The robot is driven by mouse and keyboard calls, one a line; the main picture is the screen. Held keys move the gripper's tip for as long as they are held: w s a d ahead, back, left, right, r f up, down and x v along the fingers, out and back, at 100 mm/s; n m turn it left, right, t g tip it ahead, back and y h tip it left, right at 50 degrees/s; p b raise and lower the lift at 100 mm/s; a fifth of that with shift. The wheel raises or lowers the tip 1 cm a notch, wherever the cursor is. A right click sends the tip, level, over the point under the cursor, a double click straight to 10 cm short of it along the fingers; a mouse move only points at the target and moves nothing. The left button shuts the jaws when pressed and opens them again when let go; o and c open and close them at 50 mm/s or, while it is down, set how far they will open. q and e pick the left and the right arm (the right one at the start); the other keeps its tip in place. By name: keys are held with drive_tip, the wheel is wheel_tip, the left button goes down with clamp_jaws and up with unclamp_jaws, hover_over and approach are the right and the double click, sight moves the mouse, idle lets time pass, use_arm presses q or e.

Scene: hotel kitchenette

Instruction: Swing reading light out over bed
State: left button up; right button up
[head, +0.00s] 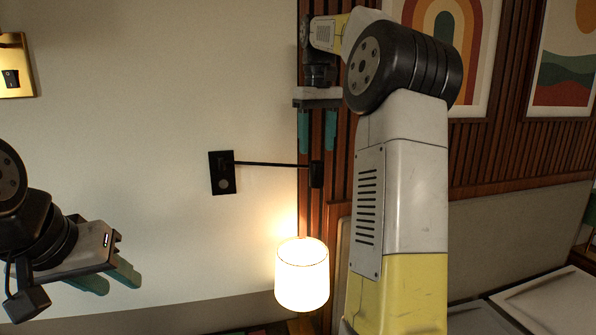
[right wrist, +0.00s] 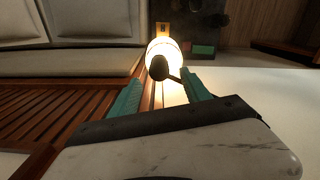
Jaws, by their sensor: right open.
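The black reading light has a wall plate (head: 222,172) on the pale wall and a thin arm that runs right to a dark head (head: 317,174). In the right wrist view the rounded black head (right wrist: 158,67) shows just beyond the fingertips, with part of its arm. My right gripper (head: 317,149) is open, its teal fingers pointing down just above the head in the head view. I see no contact between fingers and head. My left gripper (head: 122,286) is at the lower left, fingers apart and empty, well away from the light.
A lit table lamp (head: 302,275) with a white shade stands below the reading light; it also glows in the right wrist view (right wrist: 169,48). A slatted wood panel (head: 497,155) and grey headboard (head: 505,228) lie to the right. A brass switch plate (head: 14,72) is at upper left.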

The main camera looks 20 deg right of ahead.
sight(317, 162)
drive_tip(key=shift+d+f, duration=0.1)
drive_tip(key=shift+f, duration=3.8)
clamp_jaws()
